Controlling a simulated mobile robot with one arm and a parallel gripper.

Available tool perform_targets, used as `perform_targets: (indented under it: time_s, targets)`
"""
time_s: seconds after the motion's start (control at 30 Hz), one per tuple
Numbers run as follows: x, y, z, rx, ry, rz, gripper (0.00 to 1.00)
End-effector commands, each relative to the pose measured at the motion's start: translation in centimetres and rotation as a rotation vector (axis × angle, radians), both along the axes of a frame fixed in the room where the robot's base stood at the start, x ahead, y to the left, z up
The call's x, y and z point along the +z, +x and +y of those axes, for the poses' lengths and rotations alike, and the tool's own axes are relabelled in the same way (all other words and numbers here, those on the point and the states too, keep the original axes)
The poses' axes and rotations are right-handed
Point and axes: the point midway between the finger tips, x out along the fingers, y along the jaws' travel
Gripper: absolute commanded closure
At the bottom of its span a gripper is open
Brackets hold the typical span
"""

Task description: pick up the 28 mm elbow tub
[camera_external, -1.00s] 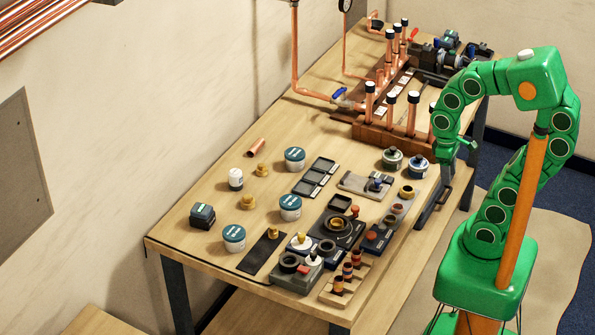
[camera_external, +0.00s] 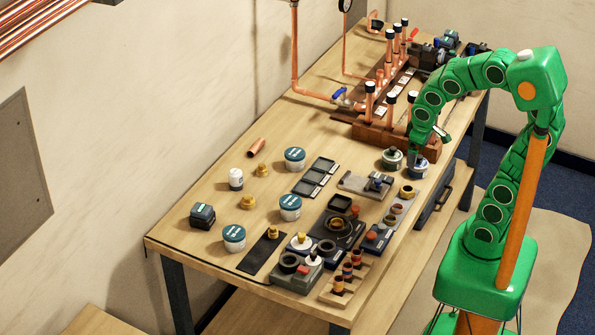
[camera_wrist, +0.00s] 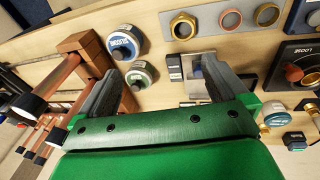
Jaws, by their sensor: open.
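Three white tubs with teal lids stand on the bench in the external view: a far one (camera_external: 295,159), a middle one (camera_external: 290,207) and a near one (camera_external: 234,238). Their labels are too small to read, so I cannot tell which is the 28 mm elbow tub. My gripper (camera_external: 413,156) is above the bench's right side, near two round tins and well right of the tubs. In the wrist view my gripper (camera_wrist: 154,66) is open, with nothing between its fingers.
The copper manifold (camera_external: 395,130) rises behind. Black trays (camera_external: 315,178), a small jar (camera_external: 236,179), brass fittings and fixtures crowd the bench.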

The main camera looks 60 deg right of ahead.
Motion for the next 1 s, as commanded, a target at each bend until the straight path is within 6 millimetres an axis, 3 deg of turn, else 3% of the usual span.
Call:
perform_targets:
  time_s: [0.2, 0.5, 0.8, 1.0]
  targets:
    - [-0.5, 8.7, -4.7, 0.041, -0.103, -0.182, 0.0]
    - [-1.3, 19.3, -8.3, 0.169, -0.16, -0.42, 0.0]
    - [-3.4, 27.7, -8.4, 0.344, -0.099, -0.63, 0.0]
    - [-5.4, 31.5, -6.7, 0.465, 0.009, -0.755, 0.0]
